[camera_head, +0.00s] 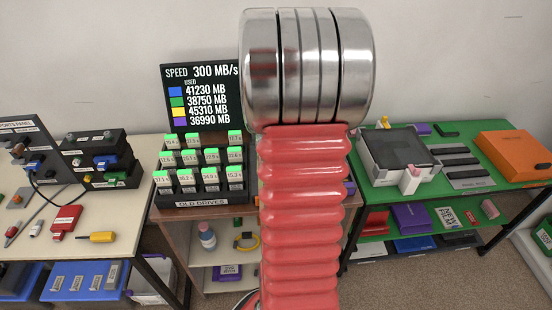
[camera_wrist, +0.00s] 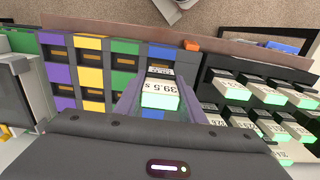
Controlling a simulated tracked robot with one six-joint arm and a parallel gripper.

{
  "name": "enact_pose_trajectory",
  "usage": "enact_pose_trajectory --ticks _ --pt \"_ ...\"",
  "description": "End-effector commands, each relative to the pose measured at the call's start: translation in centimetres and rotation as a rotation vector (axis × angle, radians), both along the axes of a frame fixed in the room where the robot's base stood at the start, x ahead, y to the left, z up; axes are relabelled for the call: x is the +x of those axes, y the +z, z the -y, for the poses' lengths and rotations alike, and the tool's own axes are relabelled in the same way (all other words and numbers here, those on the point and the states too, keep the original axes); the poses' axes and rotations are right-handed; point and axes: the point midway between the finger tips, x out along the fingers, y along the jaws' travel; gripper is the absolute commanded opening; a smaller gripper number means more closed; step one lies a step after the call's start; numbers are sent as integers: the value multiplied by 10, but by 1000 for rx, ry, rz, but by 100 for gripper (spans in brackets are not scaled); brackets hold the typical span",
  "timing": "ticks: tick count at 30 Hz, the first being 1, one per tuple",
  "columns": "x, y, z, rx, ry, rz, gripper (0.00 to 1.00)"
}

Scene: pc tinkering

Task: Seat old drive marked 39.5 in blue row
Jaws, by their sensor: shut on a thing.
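The old drive marked 39.5 (camera_wrist: 160,94) is pale with a green-lit end and sits between the fingers of my gripper (camera_wrist: 160,84) in the wrist view. The gripper is shut on it. The drive is lined up with the blue row (camera_wrist: 162,52) of the colour-marked rack, beside the green row (camera_wrist: 124,47). Its far end is at a dark slot there; I cannot tell how deep it goes. In the head view my red arm hides the rack, the held drive and the gripper.
The OLD DRIVES holder (camera_head: 203,199) with several lit drives stands left of my arm, and also shows at right in the wrist view (camera_wrist: 204,88). A speed screen (camera_head: 203,97) stands behind it. A left bench (camera_head: 120,220) and a green right bench (camera_head: 440,188) hold other parts.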

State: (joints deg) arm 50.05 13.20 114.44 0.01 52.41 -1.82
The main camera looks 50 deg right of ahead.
Motion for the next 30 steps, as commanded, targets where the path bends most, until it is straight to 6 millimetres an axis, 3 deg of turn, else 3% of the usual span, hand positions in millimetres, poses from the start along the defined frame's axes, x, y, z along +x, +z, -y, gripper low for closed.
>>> enact_pose_trajectory --ticks 16,30 --pt "1 -38 -1 1 2 -1 9" --pt "1 -44 0 -1 2 1 9"
